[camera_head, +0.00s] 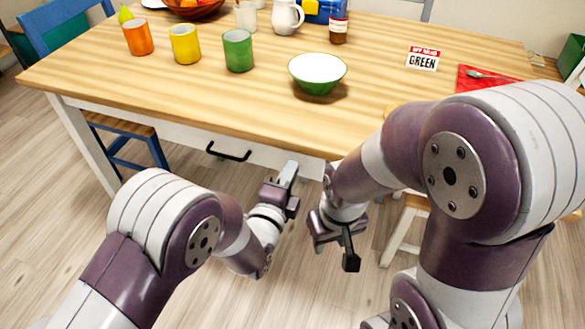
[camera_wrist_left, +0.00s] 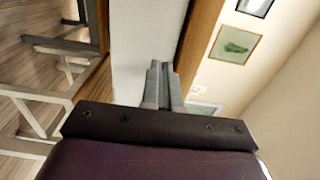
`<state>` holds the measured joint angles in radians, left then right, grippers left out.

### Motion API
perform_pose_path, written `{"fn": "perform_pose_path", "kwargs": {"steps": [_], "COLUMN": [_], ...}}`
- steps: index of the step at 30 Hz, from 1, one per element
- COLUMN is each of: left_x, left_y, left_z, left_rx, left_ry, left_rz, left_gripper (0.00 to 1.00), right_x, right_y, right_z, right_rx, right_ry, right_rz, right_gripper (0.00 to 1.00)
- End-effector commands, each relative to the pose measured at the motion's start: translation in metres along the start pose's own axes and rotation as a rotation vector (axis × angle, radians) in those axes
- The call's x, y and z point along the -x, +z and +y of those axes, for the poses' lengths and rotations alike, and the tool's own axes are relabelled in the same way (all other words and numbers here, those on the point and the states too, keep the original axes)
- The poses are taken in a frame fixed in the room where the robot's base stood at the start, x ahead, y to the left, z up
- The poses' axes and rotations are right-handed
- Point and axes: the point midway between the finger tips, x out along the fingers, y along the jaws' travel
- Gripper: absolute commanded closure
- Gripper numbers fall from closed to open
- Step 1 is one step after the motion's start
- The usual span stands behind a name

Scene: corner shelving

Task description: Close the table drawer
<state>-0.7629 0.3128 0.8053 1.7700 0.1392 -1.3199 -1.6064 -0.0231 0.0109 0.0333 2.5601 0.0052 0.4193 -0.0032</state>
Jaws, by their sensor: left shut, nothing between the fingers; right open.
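The wooden-topped table (camera_head: 170,85) has a white drawer front (camera_head: 190,138) under its near edge, with a black bar handle (camera_head: 228,156). I cannot tell whether the drawer stands slightly out or flush. My left gripper (camera_head: 288,170) is shut and empty, just right of the handle and close to the white front. In the left wrist view its fingers (camera_wrist_left: 164,84) are together and point at a white panel (camera_wrist_left: 145,40); contact is unclear. My right gripper (camera_head: 338,248) is open and empty, lower and farther right, pointing down, away from the drawer.
A green bowl (camera_head: 317,72), a green mug (camera_head: 238,50), a yellow mug (camera_head: 185,44) and an orange mug (camera_head: 138,37) stand on the table. A blue chair (camera_head: 125,150) is at the left. A stool (camera_head: 405,230) stands under the right side.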

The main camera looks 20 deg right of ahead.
Motion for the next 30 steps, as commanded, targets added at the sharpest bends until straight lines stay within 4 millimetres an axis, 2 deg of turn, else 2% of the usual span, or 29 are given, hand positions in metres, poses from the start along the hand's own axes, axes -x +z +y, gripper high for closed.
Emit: {"fn": "perform_pose_path", "kwargs": {"steps": [6,18,25,30], "left_x": [-0.020,-0.025,-0.061,-0.071], "left_y": [0.000,0.000,0.000,0.000], "left_z": [0.001,0.000,0.002,0.000], "left_rx": [0.000,0.001,0.002,0.001], "left_ry": [0.000,0.000,-0.001,0.000], "left_rz": [0.000,0.000,0.000,0.000], "left_gripper": [1.00,1.00,1.00,1.00], "right_x": [-0.005,-0.006,-0.014,-0.015], "right_y": [0.001,0.001,0.002,0.002], "right_z": [0.000,0.000,0.000,0.000], "right_rx": [0.000,0.000,0.000,0.000], "right_ry": [0.000,0.000,0.000,0.000], "right_rz": [0.000,0.000,0.000,0.000], "right_gripper": [0.57,0.57,0.57,0.57]}}
